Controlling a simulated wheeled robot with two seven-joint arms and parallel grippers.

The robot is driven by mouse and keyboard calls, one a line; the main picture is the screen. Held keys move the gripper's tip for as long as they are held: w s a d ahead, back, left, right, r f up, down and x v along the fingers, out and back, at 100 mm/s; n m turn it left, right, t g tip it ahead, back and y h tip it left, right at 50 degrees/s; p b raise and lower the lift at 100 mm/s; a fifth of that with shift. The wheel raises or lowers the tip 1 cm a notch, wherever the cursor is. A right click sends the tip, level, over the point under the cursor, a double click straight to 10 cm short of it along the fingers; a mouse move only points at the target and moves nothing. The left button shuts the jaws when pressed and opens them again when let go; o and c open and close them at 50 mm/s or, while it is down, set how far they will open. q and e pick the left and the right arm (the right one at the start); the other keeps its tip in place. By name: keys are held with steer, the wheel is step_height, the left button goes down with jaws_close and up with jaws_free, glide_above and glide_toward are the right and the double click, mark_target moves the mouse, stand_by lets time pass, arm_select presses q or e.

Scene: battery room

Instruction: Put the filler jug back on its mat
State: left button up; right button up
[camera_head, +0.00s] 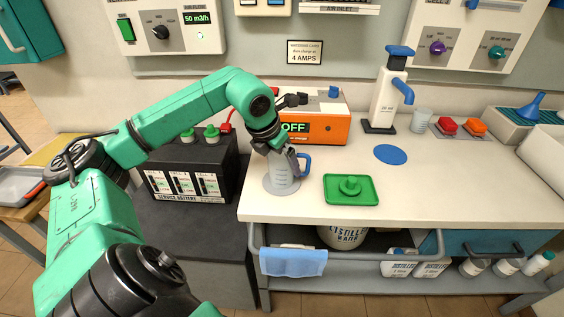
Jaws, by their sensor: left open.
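The filler jug (281,175) is a clear, graduated cup with a blue handle at its right. It stands upright over a grey round mat (270,189) near the front left of the white counter. My left gripper (291,158) is open at the top of the jug, close to the handle, and hides part of the rim. I cannot tell whether its fingers touch the jug. A blue round mat (391,154) lies bare farther right. My right gripper is not in view.
A green tray (367,198) with a green knobbed piece sits right of the jug. An orange charger (328,128) reading OFF stands behind it. A white dispenser (387,98) and a clear beaker (421,121) stand at the back. The service battery (188,180) is left of the counter.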

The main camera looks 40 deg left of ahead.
arm_select(q)
steer(key=v, duration=1.1)
steer(key=shift+d, duration=0.1)
